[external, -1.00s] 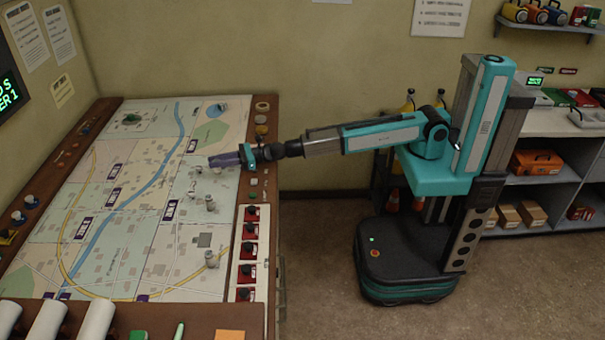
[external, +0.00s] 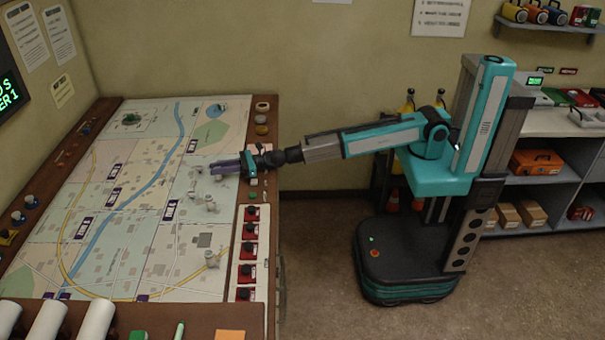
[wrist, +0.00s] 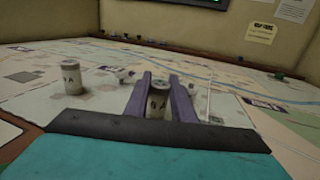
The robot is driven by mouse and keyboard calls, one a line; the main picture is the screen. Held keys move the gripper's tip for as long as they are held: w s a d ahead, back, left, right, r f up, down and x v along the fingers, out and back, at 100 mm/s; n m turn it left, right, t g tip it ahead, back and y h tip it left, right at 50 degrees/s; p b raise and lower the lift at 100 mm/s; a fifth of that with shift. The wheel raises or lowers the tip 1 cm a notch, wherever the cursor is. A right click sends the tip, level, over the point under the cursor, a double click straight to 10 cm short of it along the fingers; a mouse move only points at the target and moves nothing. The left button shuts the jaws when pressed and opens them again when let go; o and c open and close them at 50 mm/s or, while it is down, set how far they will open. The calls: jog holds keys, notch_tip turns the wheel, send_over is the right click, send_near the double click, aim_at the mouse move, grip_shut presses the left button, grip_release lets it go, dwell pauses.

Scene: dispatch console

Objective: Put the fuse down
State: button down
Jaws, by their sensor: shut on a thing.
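My gripper (external: 222,167) reaches from the right over the map table (external: 165,240), low over its right part. In the wrist view its two purple fingers (wrist: 160,92) stand on either side of a pale cylinder with a grey cap and dark markings, which I take as the fuse (wrist: 158,101). The gripper is shut on it, and it looks upright. I cannot tell whether its bottom touches the map. In the external view the fuse is too small to make out clearly between the fingers.
A similar capped cylinder (wrist: 71,78) stands left of the fingers; others stand on the map (external: 211,205) and nearer the front (external: 212,260). Red units with black knobs (external: 247,251) line the table's right edge. White rolls (external: 97,320) lie at the front. Much of the map is flat and free.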

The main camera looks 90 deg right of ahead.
jog(key=shift+f, duration=0.15)
jog(key=c, duration=1.5)
grip_release()
jog(key=shift+s+r, duration=0.1)
jog(key=shift+r, duration=0.1)
jog(key=shift+b+v, duration=1.3)
jog(key=shift+v, duration=4.65)
jog(key=shift+o, duration=0.5)
jog(key=shift+f, duration=0.1)
